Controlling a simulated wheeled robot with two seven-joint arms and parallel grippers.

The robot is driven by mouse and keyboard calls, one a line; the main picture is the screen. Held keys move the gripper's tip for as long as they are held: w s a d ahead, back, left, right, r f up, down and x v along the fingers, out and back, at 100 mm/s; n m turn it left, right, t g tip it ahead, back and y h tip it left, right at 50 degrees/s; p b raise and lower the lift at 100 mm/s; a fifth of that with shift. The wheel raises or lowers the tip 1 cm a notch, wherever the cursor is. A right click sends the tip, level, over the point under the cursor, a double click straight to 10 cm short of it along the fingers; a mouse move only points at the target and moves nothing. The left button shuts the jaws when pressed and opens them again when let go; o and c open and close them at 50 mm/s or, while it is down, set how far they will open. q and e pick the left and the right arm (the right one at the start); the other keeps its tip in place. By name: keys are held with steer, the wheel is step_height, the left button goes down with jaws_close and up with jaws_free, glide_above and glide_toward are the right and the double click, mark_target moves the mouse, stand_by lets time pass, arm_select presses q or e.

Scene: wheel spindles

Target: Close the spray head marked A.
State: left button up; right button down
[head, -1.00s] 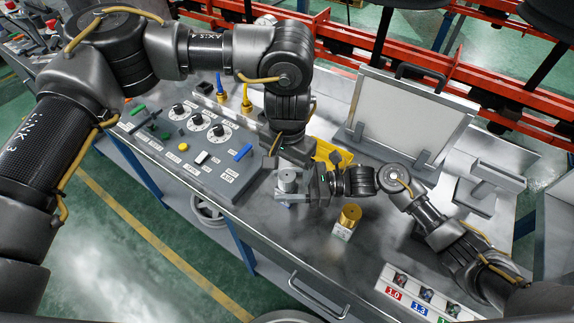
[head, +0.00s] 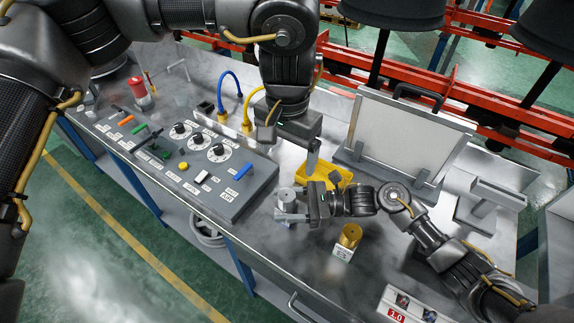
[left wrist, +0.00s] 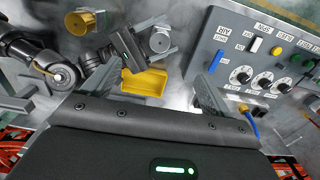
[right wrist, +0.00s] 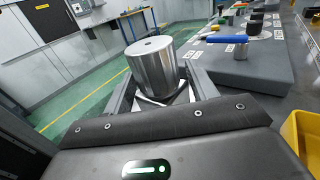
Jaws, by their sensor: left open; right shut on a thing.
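A silver cylinder (head: 286,200) stands upright on the bench; it also shows in the left wrist view (left wrist: 160,41). My right gripper (right wrist: 160,92) is shut around its base, with a finger on each side of the cylinder (right wrist: 153,65). My left gripper (head: 312,158) is open and empty above the bench, behind the cylinder; its spread fingers show in the left wrist view (left wrist: 157,88). A blue hose (head: 232,85) and a yellow hose (head: 248,100) rise behind the control panel. I cannot read an A mark, so I cannot tell which thing is the marked spray head.
The control panel (head: 240,200) with dials and switches lies left of the cylinder. A yellow bin (head: 325,172) stands behind it. A gold cylinder (head: 350,236) on a labelled block stands to the right. A framed board (head: 410,130) stands at the back. The bench front is mostly clear.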

arm_select(q)
steer(key=shift+r, duration=0.55)
arm_select(e)
steer(key=shift+c, duration=1.9)
jaws_free()
step_height(320, 180, up, 3)
steer(key=shift+f, duration=0.1)
arm_select(q)
step_height(320, 180, up, 5)
steer(key=p, duration=0.5)
arm_select(e)
steer(key=s+r, duration=1)
steer(key=s, duration=0.4)
steer(key=shift+r, duration=0.15)
